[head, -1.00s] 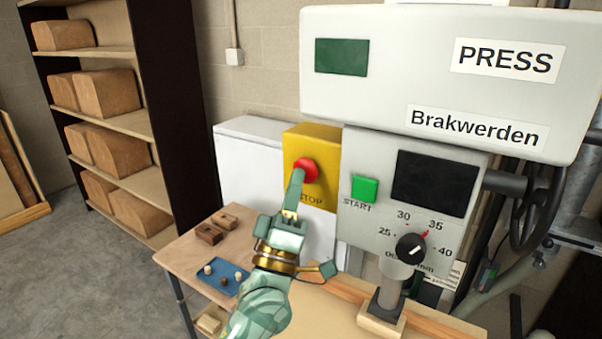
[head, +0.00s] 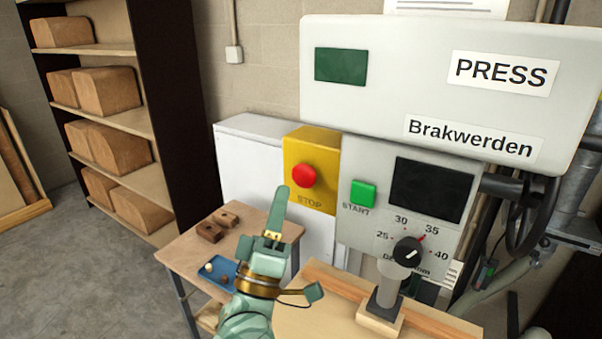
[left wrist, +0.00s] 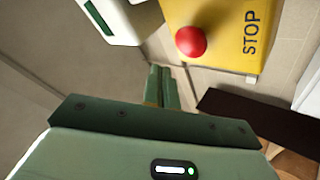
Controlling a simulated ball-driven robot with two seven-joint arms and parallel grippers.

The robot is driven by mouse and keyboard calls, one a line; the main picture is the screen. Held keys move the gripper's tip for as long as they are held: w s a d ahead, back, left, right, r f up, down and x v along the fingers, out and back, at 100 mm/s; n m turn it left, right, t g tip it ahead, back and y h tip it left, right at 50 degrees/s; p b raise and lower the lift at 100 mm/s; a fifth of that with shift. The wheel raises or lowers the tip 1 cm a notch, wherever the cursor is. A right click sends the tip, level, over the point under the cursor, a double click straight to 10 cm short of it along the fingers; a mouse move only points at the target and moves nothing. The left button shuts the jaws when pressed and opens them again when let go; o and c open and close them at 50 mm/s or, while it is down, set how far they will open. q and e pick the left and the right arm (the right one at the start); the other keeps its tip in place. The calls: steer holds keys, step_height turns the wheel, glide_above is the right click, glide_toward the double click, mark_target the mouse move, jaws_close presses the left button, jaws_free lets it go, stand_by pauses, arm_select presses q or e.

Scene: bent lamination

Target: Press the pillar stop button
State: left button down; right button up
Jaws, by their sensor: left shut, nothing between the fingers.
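The red stop button (head: 303,176) sits on a yellow box marked STOP (head: 325,155), left of the press panel. My left gripper (head: 282,192) is shut and empty, its fingers pointing up, below and left of the button in the head view. The fingertips look apart from the button. In the left wrist view the red button (left wrist: 191,41) and the yellow box (left wrist: 225,35) show beyond the closed fingertips (left wrist: 160,70). My right gripper is not in view.
A green START button (head: 363,193) and a black dial (head: 408,251) are on the press panel to the right. A small table (head: 190,255) holds wooden blocks and a blue tray (head: 222,272). A shelf (head: 125,120) with wooden forms stands at the left.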

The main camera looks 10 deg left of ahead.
arm_select(q)
steer(key=shift+s+a, duration=0.2)
steer(key=shift+s, duration=0.35)
steer(key=shift+s+a, duration=0.15)
steer(key=shift+s, duration=0.35)
